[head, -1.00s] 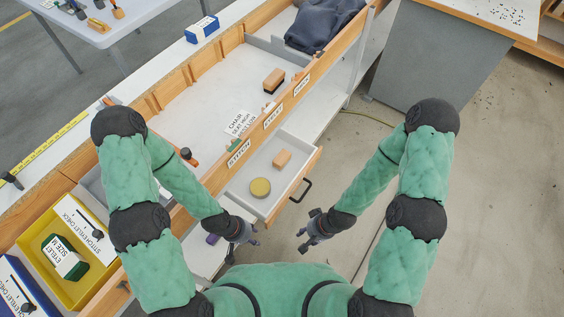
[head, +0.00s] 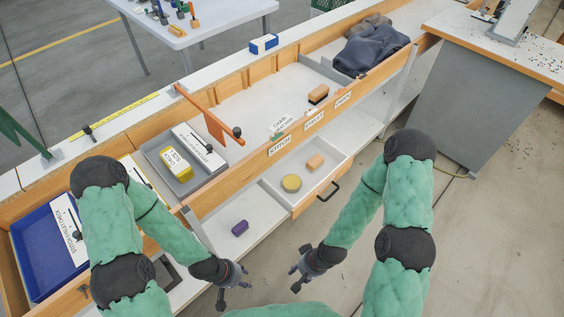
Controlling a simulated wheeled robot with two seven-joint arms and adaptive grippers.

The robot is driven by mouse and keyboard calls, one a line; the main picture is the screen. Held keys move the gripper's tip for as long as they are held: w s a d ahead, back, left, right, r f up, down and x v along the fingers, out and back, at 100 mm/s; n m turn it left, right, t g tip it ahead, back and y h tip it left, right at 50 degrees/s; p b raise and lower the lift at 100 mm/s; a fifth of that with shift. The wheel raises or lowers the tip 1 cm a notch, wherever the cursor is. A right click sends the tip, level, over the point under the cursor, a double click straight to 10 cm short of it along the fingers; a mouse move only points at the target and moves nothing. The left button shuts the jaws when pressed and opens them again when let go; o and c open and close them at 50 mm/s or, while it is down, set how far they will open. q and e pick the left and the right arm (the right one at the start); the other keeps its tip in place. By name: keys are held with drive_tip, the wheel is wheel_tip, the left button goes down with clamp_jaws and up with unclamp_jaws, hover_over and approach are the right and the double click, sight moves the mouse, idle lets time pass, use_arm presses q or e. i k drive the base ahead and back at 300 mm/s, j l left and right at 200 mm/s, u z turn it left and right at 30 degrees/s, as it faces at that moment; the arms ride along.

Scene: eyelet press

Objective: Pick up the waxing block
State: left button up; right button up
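I cannot tell for sure which piece is the waxing block. A small purple block (head: 240,228) lies on the low white shelf. A tan block (head: 315,161) and a round yellow tin (head: 291,183) lie in the open drawer (head: 331,170). A brown block with a dark underside (head: 318,94) stands on the bench above. My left gripper (head: 234,287) is open and empty, in front of the low shelf and below the purple block in the picture. My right gripper (head: 295,279) is open and empty, in front of the drawer.
A grey tray (head: 179,184) with a yellow box (head: 170,165) and a blue tray (head: 33,268) are at left. An orange swing arm (head: 210,117) juts over the bench.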

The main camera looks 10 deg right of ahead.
sight(317, 161)
drive_tip(key=l+u, duration=0.2)
drive_tip(key=u, duration=0.2)
drive_tip(key=l+u, duration=0.25)
drive_tip(key=u, duration=0.2)
drive_tip(key=l+u, duration=0.25)
drive_tip(key=u, duration=0.15)
drive_tip(key=l+u, duration=0.25)
drive_tip(key=u, duration=0.2)
